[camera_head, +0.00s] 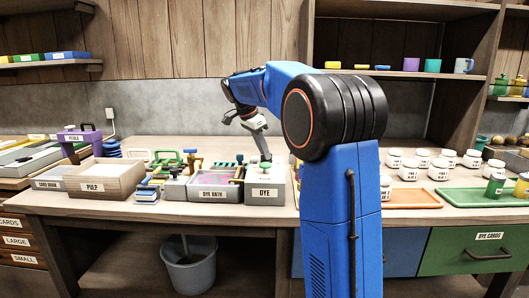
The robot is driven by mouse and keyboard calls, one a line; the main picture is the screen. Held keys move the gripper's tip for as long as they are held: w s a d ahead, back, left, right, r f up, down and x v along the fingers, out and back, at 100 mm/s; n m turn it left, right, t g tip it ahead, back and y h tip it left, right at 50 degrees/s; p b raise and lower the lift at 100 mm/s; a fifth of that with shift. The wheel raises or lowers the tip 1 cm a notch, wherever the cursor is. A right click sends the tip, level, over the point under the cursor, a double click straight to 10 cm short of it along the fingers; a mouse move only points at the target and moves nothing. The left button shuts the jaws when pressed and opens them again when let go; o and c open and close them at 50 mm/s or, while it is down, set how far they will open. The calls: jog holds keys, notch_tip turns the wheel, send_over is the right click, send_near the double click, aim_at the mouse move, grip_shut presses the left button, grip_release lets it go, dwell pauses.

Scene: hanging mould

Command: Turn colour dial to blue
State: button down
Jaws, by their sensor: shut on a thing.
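The grey box labelled DYE (265,193) stands at the front edge of the workbench. My gripper (266,159) reaches down to the top of this box from above, its fingers tilted. It is shut on the small colour dial there, which the fingers mostly hide. I cannot read which colour the dial points to.
The DYE BATH tray (209,194) stands close to the left of the DYE box. A PULP box (100,188) is farther left. Several white labelled jars (409,171) and an orange tray (411,199) are at right. My blue arm hides the bench's middle.

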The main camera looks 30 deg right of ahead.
jog(key=shift+w+m+g, duration=0.15)
jog(key=shift+m+g, duration=0.25)
jog(key=shift+m, duration=1.2)
jog(key=c, duration=1.8)
grip_release()
jog(key=v, duration=1.7)
jog(key=shift+w+d+r, duration=0.15)
jog(key=shift+w+r, duration=0.1)
jog(key=shift+w, duration=0.05)
